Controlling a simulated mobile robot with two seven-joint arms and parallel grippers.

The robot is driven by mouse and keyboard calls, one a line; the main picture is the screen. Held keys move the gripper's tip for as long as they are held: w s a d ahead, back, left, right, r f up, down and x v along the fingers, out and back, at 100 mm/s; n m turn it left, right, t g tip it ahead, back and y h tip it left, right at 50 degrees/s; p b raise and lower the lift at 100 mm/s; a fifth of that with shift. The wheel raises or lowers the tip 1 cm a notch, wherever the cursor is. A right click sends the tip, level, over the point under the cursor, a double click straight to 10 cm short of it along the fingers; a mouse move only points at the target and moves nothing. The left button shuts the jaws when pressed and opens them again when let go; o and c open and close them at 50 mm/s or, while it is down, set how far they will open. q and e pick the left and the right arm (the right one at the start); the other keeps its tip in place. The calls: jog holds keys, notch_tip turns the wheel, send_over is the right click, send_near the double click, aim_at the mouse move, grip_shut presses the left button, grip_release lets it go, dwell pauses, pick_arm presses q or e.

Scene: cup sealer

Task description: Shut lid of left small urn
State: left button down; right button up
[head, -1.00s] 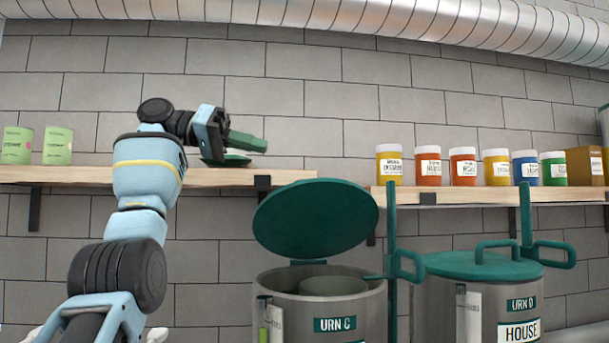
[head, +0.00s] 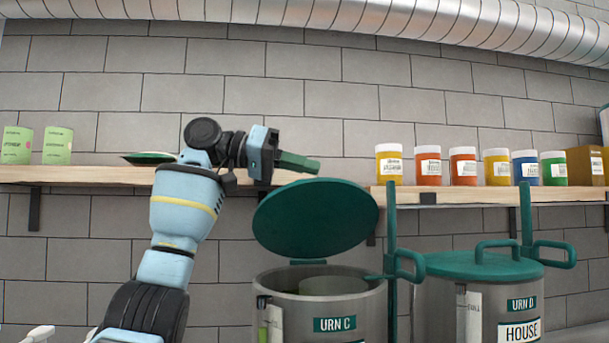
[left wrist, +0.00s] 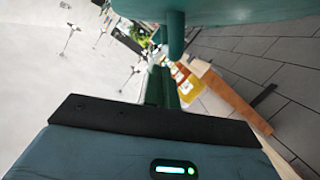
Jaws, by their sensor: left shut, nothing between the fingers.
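The left urn, marked URN C (head: 340,310), is a grey metal urn with its round green lid (head: 316,222) standing open, tilted up at the back on its hinge. The urn's mouth is uncovered. My left gripper (head: 312,166), with green fingers, is shut and empty, just above the raised lid's upper edge in the head view; I cannot tell whether they touch. In the left wrist view, the fingers (left wrist: 165,86) point away below a large teal surface (left wrist: 225,8) with a handle-like post, probably the lid. My right gripper is not in view.
URN D (head: 490,305), with its lid down, stands to the right. A wooden shelf (head: 490,196) with several colored jars is behind it. The left shelf (head: 90,174) holds two green cans (head: 58,146) and a shallow dish (head: 148,158). Upright green posts with handles flank the urns.

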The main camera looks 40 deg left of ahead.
aim_at(314, 213)
pick_arm(q)
jog(key=shift+s+d+f, duration=0.15)
jog(key=shift+d+f, duration=0.05)
jog(key=shift+f, duration=0.25)
jog(key=shift+s+d+f, duration=0.1)
jog(key=shift+d+f, duration=0.05)
jog(key=shift+f, duration=0.3)
